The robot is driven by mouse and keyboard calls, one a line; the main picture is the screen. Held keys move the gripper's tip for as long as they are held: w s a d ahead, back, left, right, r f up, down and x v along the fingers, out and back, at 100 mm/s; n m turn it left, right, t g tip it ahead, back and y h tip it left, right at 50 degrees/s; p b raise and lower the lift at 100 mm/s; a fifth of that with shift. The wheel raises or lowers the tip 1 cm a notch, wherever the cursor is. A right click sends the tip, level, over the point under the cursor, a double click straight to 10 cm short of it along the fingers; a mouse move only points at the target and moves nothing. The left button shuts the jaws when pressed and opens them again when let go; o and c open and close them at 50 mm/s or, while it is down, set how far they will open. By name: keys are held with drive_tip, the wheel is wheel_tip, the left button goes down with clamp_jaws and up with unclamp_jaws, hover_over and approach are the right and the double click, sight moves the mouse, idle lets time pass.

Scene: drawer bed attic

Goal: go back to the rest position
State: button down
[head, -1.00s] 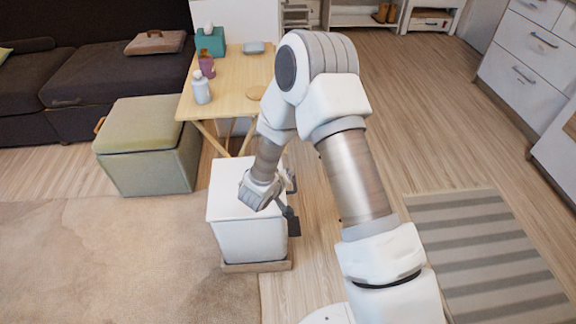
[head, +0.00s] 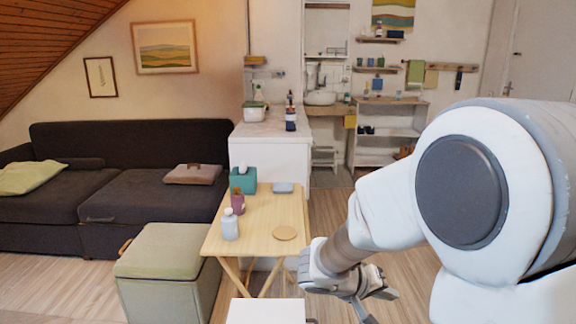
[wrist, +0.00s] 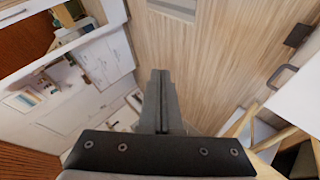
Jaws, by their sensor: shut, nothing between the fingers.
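My gripper (head: 362,306) shows low in the head view, right of the wooden table and above the floor. Its fingertips are partly cut off by the lower edge. In the wrist view the two fingers (wrist: 160,85) lie together, shut with nothing between them. My arm is bent, with its large white joint filling the right side of the head view.
The wooden table (head: 262,212) holds a bottle (head: 230,224), a purple cup (head: 238,203), a teal tissue box (head: 243,181) and a round coaster (head: 285,233). A white box (head: 266,312) stands before it, left of my gripper. A green ottoman (head: 165,257) and dark sofa (head: 130,190) are left.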

drive_tip(key=s+r+m+g+y, duration=0.1)
drive_tip(key=s+r+y, duration=0.15)
drive_tip(key=s, duration=0.35)
drive_tip(key=s+r+g+y, duration=0.1)
drive_tip(key=s+r, duration=0.3)
drive_tip(key=s, duration=0.1)
drive_tip(key=s+a+r+n+t+y, duration=0.1)
drive_tip(key=s+a+r+t+y, duration=0.2)
drive_tip(key=s+a+r+y, duration=0.45)
wheel_tip(320, 180, up, 22)
drive_tip(key=s+h+p, duration=0.1)
drive_tip(key=p, duration=2.4)
drive_tip(key=shift+d+r+h, duration=0.15)
drive_tip(key=shift+d+h, duration=0.25)
drive_tip(key=shift+d, duration=0.05)
drive_tip(key=shift+a+n, duration=0.2)
drive_tip(key=shift+n, duration=0.1)
